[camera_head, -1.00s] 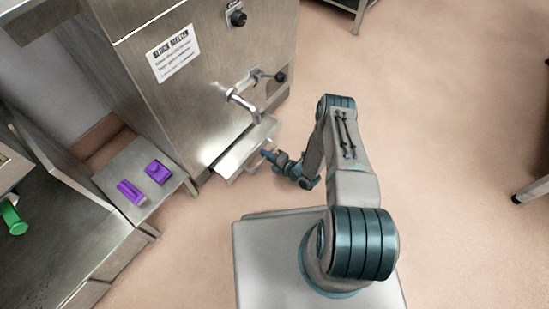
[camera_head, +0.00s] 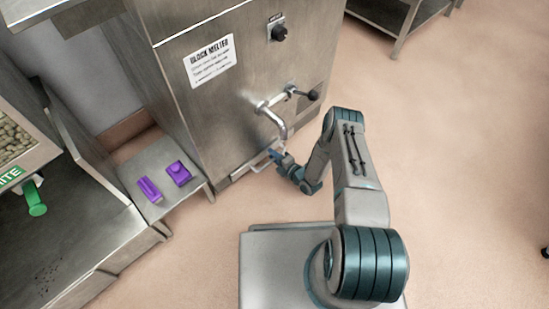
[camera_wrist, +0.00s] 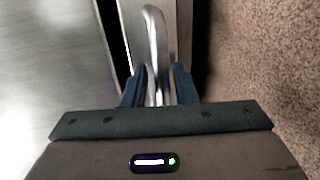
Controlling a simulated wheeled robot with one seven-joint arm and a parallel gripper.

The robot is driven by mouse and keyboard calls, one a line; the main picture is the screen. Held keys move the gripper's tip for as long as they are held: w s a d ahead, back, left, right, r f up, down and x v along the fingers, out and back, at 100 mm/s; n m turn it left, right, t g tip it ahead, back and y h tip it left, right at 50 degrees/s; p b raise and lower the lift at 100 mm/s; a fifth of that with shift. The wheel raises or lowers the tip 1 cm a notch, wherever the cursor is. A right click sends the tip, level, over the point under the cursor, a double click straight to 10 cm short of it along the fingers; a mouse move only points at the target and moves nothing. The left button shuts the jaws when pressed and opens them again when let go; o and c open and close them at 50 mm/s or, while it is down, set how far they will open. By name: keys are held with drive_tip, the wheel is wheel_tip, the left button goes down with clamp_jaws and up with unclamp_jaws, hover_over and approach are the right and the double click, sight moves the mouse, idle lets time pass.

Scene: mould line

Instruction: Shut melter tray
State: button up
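The block melter (camera_head: 225,105) is a tall steel cabinet with a lever spout on its front. Its tray (camera_head: 238,175) sits low on that face, almost wholly inside, with only a short front edge and handle sticking out. In the wrist view the tray front (camera_wrist: 183,35) is a narrow metal strip, with a dark gap between it and the broad metal surface at left. My gripper (camera_head: 277,157) is at the tray handle. In the wrist view my gripper's fingers (camera_wrist: 160,88) close on both sides of the curved handle (camera_wrist: 154,35).
The spout (camera_head: 272,112) and its black-knobbed lever hang just above my gripper. A low steel shelf (camera_head: 150,165) left of the melter holds two purple pieces (camera_head: 179,173). A bench with a green-handled tap (camera_head: 35,200) stands further left.

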drive_tip(key=shift+s, duration=0.15)
drive_tip(key=shift+s+d, duration=0.1)
drive_tip(key=shift+s, duration=0.05)
drive_tip(key=p+v, duration=0.5)
drive_tip(key=v, duration=0.8)
drive_tip(key=shift+d, duration=0.2)
